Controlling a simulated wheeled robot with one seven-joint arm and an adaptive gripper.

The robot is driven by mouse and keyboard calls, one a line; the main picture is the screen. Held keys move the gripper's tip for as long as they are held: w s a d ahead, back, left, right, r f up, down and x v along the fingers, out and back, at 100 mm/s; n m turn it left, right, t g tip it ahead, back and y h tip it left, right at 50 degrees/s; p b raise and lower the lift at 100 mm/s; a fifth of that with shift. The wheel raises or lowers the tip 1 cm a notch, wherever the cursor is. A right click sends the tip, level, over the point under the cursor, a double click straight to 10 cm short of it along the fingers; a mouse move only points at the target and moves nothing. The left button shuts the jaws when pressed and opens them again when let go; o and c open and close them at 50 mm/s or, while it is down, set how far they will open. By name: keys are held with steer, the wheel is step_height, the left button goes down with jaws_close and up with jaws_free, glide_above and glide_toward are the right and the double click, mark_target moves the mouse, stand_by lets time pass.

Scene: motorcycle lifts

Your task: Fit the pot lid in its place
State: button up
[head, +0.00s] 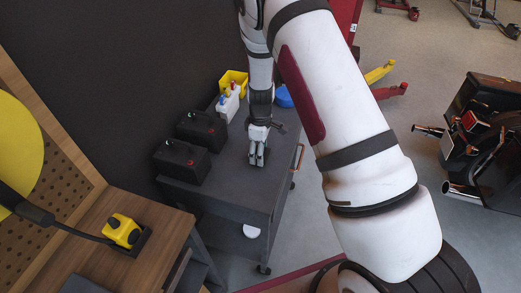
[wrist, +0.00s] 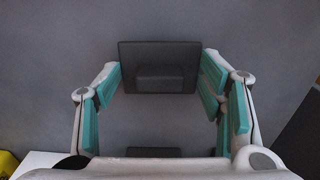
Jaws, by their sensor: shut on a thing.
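My gripper (head: 257,160) points down over the dark grey cart top (head: 225,185). In the wrist view its teal-padded fingers (wrist: 157,78) stand on either side of a dark, flat rectangular piece (wrist: 152,53) with a raised block in its middle. The fingers are shut on this piece, which appears to be the pot lid. In the head view the piece cannot be made out at the fingertips. Another dark edge (wrist: 153,152) shows at the bottom of the wrist view. I cannot make out for certain a pot or the lid's place.
Two black boxes (head: 201,130) (head: 181,161) stand left of my gripper. Behind them are a white jug (head: 228,104), a yellow bin (head: 236,78) and a blue round thing (head: 284,96), partly hidden. A wooden bench (head: 165,222) with a yellow device (head: 122,230) is at lower left.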

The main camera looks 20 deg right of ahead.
steer(key=shift+f, duration=0.2)
steer(key=o, duration=1.1)
steer(key=shift+o, duration=0.2)
